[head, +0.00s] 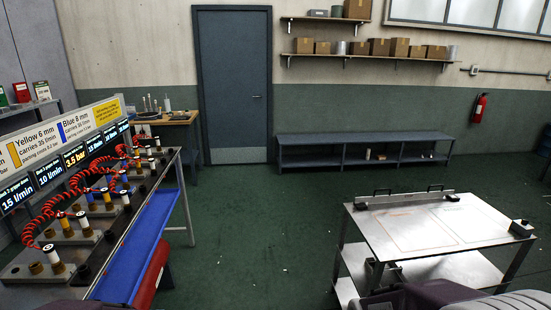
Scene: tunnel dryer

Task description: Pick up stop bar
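A long grey metal bar (405,199), which looks like the stop bar, lies along the far edge of the top of a metal cart (465,236). Neither of my grippers shows in the head view. Only parts of my own arms or body show along the bottom edge, apart from the bar.
A bench (70,275) with red coiled hoses, fittings and a blue tray (137,245) stands at left. A small block (521,228) sits on the cart's right edge. Green floor (265,235) is clear between bench and cart. A low shelf (360,150) stands behind.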

